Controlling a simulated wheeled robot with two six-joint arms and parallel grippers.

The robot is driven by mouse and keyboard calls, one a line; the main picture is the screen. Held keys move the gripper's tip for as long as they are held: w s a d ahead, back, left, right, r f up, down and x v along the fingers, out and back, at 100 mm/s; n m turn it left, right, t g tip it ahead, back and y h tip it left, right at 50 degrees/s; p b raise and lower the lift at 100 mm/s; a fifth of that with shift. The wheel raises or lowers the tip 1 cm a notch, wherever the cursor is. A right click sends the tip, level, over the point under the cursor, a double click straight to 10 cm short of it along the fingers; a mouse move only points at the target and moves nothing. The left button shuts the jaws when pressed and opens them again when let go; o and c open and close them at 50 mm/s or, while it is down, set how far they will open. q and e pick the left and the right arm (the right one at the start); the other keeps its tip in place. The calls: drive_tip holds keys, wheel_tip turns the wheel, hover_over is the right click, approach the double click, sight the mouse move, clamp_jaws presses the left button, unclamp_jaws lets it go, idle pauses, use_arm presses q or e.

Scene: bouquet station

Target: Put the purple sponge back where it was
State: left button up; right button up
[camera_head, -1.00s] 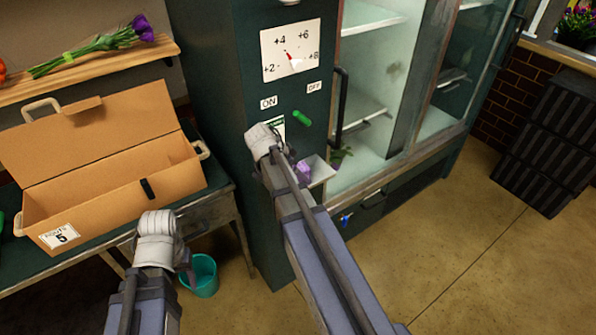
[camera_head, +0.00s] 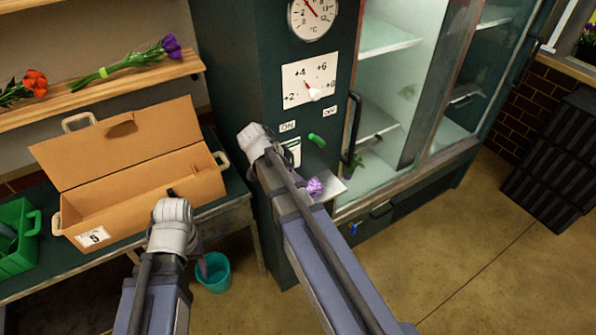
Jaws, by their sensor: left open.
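The purple sponge (camera_head: 314,187) sits on a small white ledge (camera_head: 331,188) on the front of the dark green cooler cabinet. It is partly hidden behind my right arm. My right gripper (camera_head: 258,142) is in front of the cabinet, up and left of the sponge. It shows from behind, so its jaws and any contents are hidden. My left gripper (camera_head: 171,218) is open, in front of the cardboard box's right end and away from the sponge.
A cardboard box (camera_head: 150,204) and a green crate (camera_head: 16,262) stand on the left bench. A teal bucket (camera_head: 213,277) is on the floor below. The cabinet has a dial (camera_head: 308,85) and a green switch (camera_head: 317,140). Black crates (camera_head: 550,170) stand right; the floor between is clear.

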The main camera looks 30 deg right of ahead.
drive_tip(key=s+a+f+n+y, duration=0.1)
drive_tip(key=s+a+n+y, duration=0.1)
drive_tip(key=s+a+n, duration=0.6)
drive_tip(key=s+a+f+n+y, duration=0.2)
drive_tip(key=s+a+n, duration=0.6)
drive_tip(key=a+n, duration=0.5)
drive_tip(key=a+y, duration=0.1)
drive_tip(key=a, duration=0.2)
drive_tip(key=shift+g, duration=0.3)
drive_tip(key=shift+f, duration=0.2)
